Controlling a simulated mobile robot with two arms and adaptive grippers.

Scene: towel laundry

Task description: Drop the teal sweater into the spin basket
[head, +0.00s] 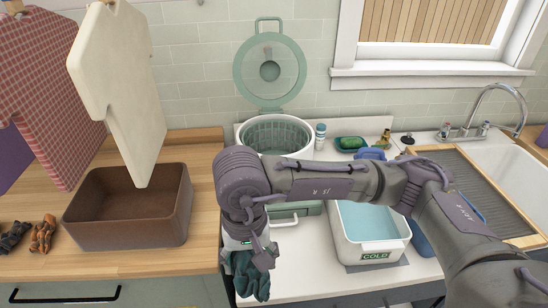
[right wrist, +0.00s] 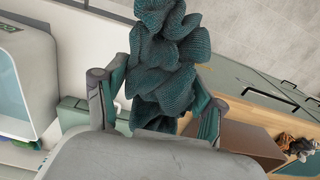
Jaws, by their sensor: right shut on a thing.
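The teal sweater (head: 246,280) hangs bunched below my right gripper (head: 256,254), at the front of the white counter. In the right wrist view the crumpled knit sweater (right wrist: 168,65) lies between the two fingers of the right gripper (right wrist: 155,108), which is shut on it. The spin basket (head: 270,136) is the round ribbed tub at the back of the counter, beyond and above my gripper in the head view. Its green lid (head: 288,68) stands raised, and the forearm covers part of its front. My left gripper is not in view.
A white tub of water marked COLD (head: 374,252) stands right of the gripper. A brown bin (head: 130,222) sits on the wooden counter at left, under hanging garments (head: 122,85). The sink (head: 500,165) is at far right.

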